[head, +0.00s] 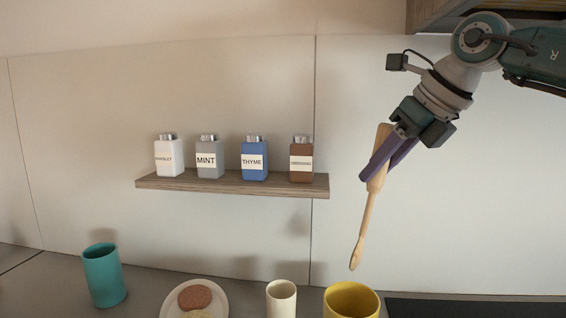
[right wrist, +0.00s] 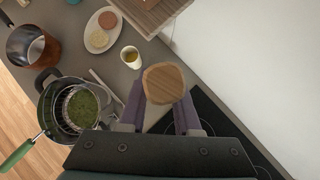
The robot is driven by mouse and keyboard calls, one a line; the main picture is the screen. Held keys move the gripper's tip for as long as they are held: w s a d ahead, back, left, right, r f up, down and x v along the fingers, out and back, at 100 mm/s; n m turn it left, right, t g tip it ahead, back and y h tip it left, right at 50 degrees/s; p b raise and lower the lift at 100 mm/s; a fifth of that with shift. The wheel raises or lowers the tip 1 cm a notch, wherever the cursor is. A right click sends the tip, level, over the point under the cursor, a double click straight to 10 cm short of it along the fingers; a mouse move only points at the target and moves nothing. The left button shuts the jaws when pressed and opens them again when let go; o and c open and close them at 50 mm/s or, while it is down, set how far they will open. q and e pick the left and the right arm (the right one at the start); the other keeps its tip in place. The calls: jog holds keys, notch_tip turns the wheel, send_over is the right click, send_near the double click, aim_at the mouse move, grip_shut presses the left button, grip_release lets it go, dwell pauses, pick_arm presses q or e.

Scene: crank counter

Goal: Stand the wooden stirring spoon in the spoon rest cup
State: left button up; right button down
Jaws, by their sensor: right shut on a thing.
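The wooden stirring spoon (head: 367,215) hangs in the air at the right of the head view, slightly tilted, its narrow end down. My right gripper (head: 376,172) is shut on its thicker upper part. In the right wrist view, the spoon's broad wooden end (right wrist: 164,83) shows between the purple fingers. Below stand a yellow cup (head: 351,301), a cream cup (head: 281,299) and a teal cup (head: 104,275). I cannot tell for sure which is the spoon rest cup. The spoon's lower tip is above the yellow cup's rim, apart from it. My left gripper is not in view.
A wall shelf (head: 232,186) with several spice jars is left of my right gripper. A plate with food (head: 225,294) lies on the counter. The right wrist view shows a pot with green contents (right wrist: 42,82), a copper-coloured pot (right wrist: 35,48) and a dark hob (right wrist: 215,112).

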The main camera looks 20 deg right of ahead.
aim_at(361, 255)
jog(key=shift+s+f+b, duration=0.15)
jog(key=shift+f+b, duration=0.2)
jog(key=shift+f, duration=0.2)
jog(key=shift+f+b, duration=0.65)
jog(key=shift+f, duration=0.1)
notch_tip(361, 255, down, 11)
jog(key=b, duration=0.8)
jog(key=c, duration=0.5)
grip_release()
jog(key=shift+c, duration=0.2)
jog(key=b+v, duration=0.1)
jog(key=v, duration=0.9)
jog(key=shift+b, duration=0.35)
